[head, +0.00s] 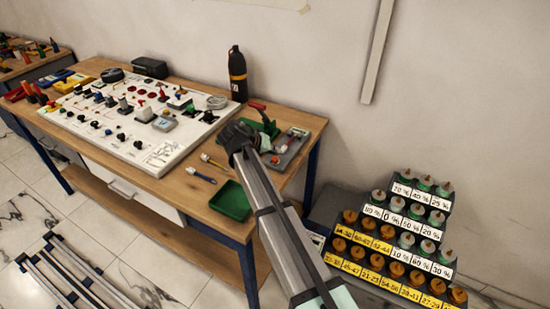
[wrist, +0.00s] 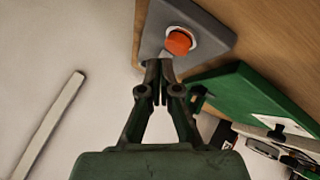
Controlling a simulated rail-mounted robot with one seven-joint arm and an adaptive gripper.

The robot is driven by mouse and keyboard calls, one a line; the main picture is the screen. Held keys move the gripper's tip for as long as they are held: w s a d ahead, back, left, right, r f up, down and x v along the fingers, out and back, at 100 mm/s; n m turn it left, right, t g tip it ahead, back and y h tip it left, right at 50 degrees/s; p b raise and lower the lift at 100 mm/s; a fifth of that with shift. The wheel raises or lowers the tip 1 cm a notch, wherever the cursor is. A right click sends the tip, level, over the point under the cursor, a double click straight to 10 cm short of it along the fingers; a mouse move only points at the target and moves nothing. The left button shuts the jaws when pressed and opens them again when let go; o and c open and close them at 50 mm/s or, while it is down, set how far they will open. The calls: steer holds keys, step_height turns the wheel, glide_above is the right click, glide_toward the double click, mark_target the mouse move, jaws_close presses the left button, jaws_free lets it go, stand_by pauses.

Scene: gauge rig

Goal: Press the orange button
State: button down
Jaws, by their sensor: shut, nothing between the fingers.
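The orange button (wrist: 179,42) is a round cap in a white ring on a grey plate (wrist: 212,22) in the wrist view. In the head view the orange button (head: 275,160) shows small at the near end of the grey plate (head: 291,150), on the right part of the table. My gripper (wrist: 160,70) is shut and empty. In the wrist view its fingertips appear just below the button in the picture, close to the white ring; contact cannot be told. In the head view my gripper (head: 238,137) is over the table, left of the button.
A green piece (wrist: 245,95) lies beside the grey plate; a red-handled lever (head: 262,115) stands near it. A white control panel (head: 170,150), a dark bottle (head: 237,75) and a green tray (head: 231,201) are on the table.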

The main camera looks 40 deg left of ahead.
mark_target(273, 159)
steer(key=shift+r, duration=0.2)
steer(key=shift+r+p, duration=0.85)
steer(key=shift+r, duration=1.55)
